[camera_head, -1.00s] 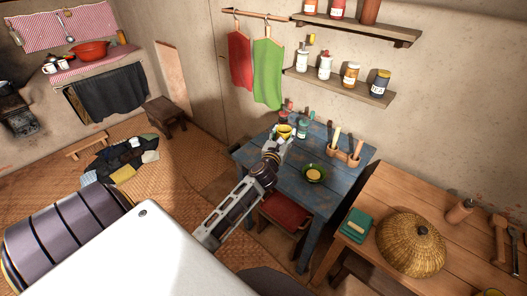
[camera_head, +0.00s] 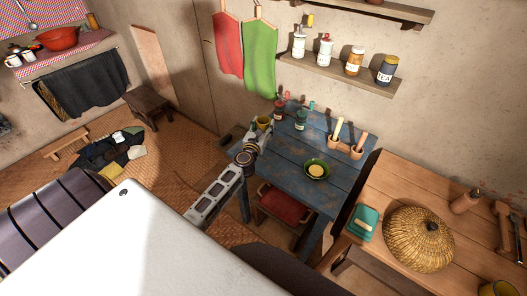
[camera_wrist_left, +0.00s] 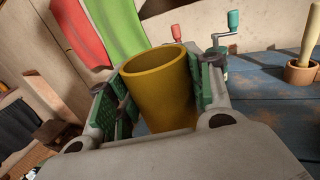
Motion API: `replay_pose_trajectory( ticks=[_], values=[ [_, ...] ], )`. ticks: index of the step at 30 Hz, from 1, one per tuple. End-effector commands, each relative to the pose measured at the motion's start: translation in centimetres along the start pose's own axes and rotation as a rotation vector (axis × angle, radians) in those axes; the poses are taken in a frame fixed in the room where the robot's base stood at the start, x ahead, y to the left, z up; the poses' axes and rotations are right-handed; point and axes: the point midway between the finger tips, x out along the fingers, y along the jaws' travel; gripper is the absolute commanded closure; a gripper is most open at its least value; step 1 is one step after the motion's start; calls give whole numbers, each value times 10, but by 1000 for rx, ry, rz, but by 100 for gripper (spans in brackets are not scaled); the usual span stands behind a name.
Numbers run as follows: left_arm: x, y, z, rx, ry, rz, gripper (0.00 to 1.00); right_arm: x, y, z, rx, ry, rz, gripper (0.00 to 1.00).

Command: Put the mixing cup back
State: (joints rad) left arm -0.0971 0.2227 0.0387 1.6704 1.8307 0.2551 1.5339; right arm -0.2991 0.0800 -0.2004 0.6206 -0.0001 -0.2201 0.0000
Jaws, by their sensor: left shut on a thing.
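The mixing cup, a plain yellow cup (camera_head: 263,121), is held upright in my left gripper (camera_head: 262,130). In the left wrist view the cup (camera_wrist_left: 160,90) stands between the green-padded fingers of the left gripper (camera_wrist_left: 158,88), which are shut on it. Its open rim faces up, and its inside bottom is hidden. In the head view, the gripper is by the left edge of the blue table (camera_head: 285,160), left of two small hand-cranked mills. I cannot tell the cup's exact height. My right gripper is not in view.
A red-handled mill (camera_head: 279,112) and a green-handled mill (camera_head: 302,119) stand near the cup. A green bowl (camera_head: 317,169) and a wooden holder (camera_head: 346,148) with pestles are on the blue table. A red-seated stool (camera_head: 284,205) is below. Right is a wooden table with a woven basket (camera_head: 418,239).

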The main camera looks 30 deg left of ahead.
Motion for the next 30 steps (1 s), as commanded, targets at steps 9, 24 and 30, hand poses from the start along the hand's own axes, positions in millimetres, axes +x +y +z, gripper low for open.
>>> replay_pose_trajectory(
  ticks=[9,24,30],
  values=[
    [0,-8,0,-2,-1,-35,75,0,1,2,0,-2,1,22],
    [0,-8,-1,-1,-1,-35,75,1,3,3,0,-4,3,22],
    [0,-8,-11,-3,-1,-35,75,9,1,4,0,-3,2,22]
  ],
)
